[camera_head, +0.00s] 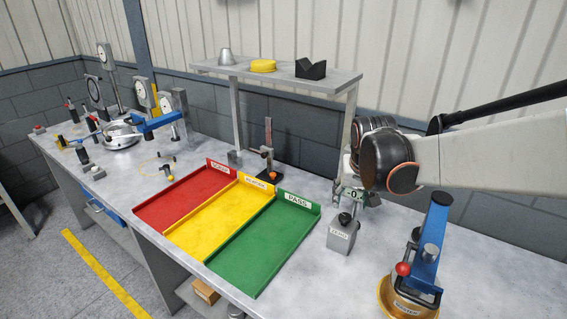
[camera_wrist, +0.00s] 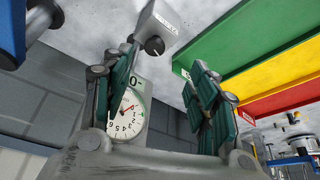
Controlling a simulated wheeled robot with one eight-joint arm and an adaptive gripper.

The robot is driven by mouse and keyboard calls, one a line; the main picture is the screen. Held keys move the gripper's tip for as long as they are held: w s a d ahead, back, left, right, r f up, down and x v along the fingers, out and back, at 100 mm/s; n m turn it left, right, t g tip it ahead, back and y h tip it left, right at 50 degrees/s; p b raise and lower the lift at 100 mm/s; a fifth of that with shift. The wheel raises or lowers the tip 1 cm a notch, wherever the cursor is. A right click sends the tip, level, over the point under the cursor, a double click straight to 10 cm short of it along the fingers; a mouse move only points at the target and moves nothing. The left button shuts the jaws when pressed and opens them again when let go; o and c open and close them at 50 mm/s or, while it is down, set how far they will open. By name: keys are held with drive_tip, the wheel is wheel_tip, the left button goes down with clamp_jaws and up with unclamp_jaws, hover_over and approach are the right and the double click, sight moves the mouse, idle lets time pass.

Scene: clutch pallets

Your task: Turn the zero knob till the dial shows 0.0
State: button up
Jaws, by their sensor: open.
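A grey box labelled ZERO (camera_head: 341,237) stands on the bench right of the green tray, with a dark zero knob (camera_head: 345,217) on it. In the wrist view the knob (camera_wrist: 154,46) shows beyond the fingertips, apart from them. The white round dial (camera_wrist: 130,115) shows there partly behind the left finger, seen at a slant; I cannot read its needle exactly. A sign with a 0 (camera_head: 351,194) shows above the knob, near my gripper (camera_head: 361,195). My gripper (camera_wrist: 164,68) is open and empty, with green-padded fingers spread apart above the box.
Red (camera_head: 180,196), yellow (camera_head: 217,220) and green (camera_head: 262,243) trays lie left of the box. A blue-armed device on a yellow round base (camera_head: 408,300) stands close on the right. A raised shelf (camera_head: 280,76) and dial stands are behind and left.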

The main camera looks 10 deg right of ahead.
sight(345, 217)
drive_tip(key=b+x, duration=0.1)
drive_tip(key=x, duration=0.4)
drive_tip(key=w+d+b+x, duration=0.1)
drive_tip(key=x, duration=0.3)
drive_tip(key=b+x, duration=0.1)
drive_tip(key=x, duration=0.4)
drive_tip(key=shift+w+d, duration=0.25)
drive_tip(key=shift+w, duration=0.15)
drive_tip(key=shift+c, duration=0.6)
drive_tip(key=c, duration=0.9)
